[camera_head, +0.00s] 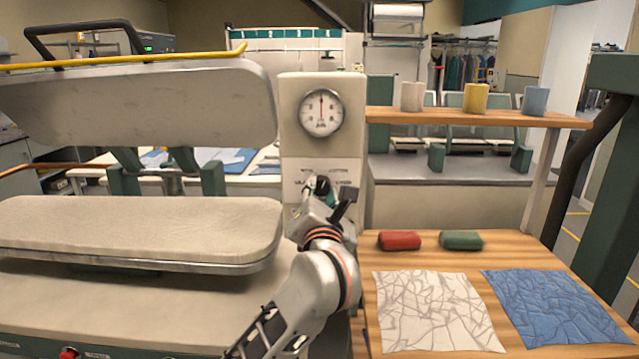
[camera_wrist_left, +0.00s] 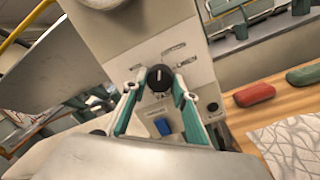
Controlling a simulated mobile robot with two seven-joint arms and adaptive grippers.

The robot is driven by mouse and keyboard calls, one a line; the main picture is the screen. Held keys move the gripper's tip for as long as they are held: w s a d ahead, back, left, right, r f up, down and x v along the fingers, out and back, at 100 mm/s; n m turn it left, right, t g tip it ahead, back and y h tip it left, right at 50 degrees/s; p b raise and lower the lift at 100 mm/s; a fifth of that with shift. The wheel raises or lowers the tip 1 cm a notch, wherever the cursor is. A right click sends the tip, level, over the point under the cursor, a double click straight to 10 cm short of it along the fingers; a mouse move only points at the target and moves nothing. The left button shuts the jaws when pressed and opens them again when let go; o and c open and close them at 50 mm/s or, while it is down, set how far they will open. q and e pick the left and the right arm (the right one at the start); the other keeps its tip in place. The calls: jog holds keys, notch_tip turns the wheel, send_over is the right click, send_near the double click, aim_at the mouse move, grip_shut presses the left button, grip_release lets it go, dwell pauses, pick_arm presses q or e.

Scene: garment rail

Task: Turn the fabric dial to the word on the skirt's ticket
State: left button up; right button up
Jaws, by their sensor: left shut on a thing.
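The fabric dial is a round black knob with a white mark, on the pale control column (camera_head: 302,137). In the left wrist view the dial (camera_wrist_left: 160,78) sits between the teal fingers of my left gripper (camera_wrist_left: 158,92), which is shut on it. Its white mark stands nearly upright in that picture. Small words are printed around the dial; "COTTON" seems to read at upper right, the others are partly hidden or too small. In the head view my left gripper (camera_head: 322,190) covers most of the dial. I cannot make out a skirt's ticket. My right gripper is not in view.
A gauge (camera_head: 321,113) sits above the dial, and a blue switch (camera_wrist_left: 163,127) below. The open press (camera_head: 140,228) stands left. Cups stand on the shelf (camera_head: 450,117).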

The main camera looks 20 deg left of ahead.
pick_arm(q)
jog(key=shift+f+m, duration=0.1)
jog(key=shift+m, duration=0.2)
dwell(0.4)
jog(key=o, duration=1.1)
jog(key=shift+w, duration=0.1)
jog(key=v, duration=1.2)
jog(key=shift+a, duration=0.1)
